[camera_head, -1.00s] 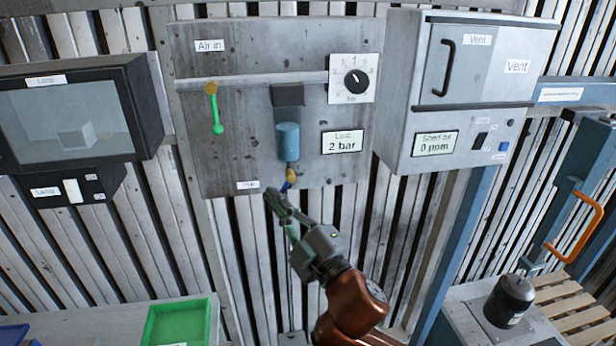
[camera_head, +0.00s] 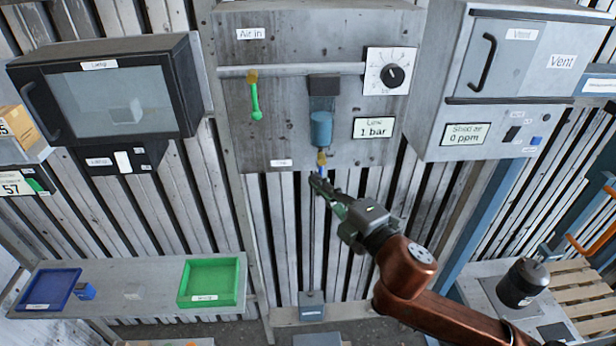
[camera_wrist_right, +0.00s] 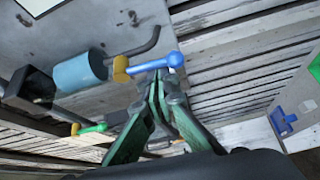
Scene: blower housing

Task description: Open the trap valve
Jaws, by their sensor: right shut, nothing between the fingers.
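The trap valve has a small brass body (camera_head: 321,158) under the blue cylindrical trap (camera_head: 320,130), with a blue lever below it. In the right wrist view the blue lever (camera_wrist_right: 150,66) ends in a round knob and runs roughly in line with the trap (camera_wrist_right: 82,73) and brass body (camera_wrist_right: 121,68). My right gripper (camera_head: 316,181) is shut and empty, its fingertips just below the valve. In the wrist view its green-grey fingers (camera_wrist_right: 160,82) are together right beside the lever; whether they touch it is unclear. My left gripper is out of view.
A green lever (camera_head: 256,101) hangs from the air-in pipe. The line display (camera_head: 374,128) reads 1 bar, near a dial (camera_head: 391,76). A vented cabinet (camera_head: 490,80) is at right, a lamp box (camera_head: 105,95) at left. A green tray (camera_head: 238,282) sits on the shelf below.

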